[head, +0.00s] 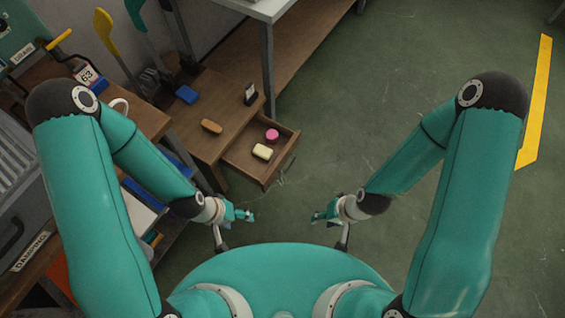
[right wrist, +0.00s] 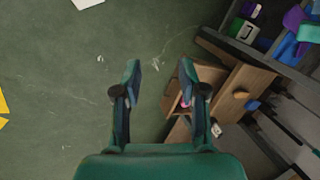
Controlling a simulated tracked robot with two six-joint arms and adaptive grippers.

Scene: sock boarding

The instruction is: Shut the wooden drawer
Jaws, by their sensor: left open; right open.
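The wooden drawer (head: 281,160) stands pulled out of a low wooden cabinet (head: 203,101). A pink round thing (head: 272,135) and a pale yellow block (head: 262,151) lie inside it. My left gripper (head: 246,214) is open and empty, in front of the drawer and apart from it in the head view. My right gripper (head: 318,217) is open and empty, to the right of the left one and over the floor. In the right wrist view my right gripper (right wrist: 159,66) shows its fingers spread, with the drawer (right wrist: 208,74) partly hidden behind its right finger.
An orange-brown block (head: 211,126), a blue block (head: 186,95) and a small dark stand (head: 250,95) are on the cabinet top. A table leg (head: 268,70) rises behind the cabinet. A workbench (head: 150,118) is at the left.

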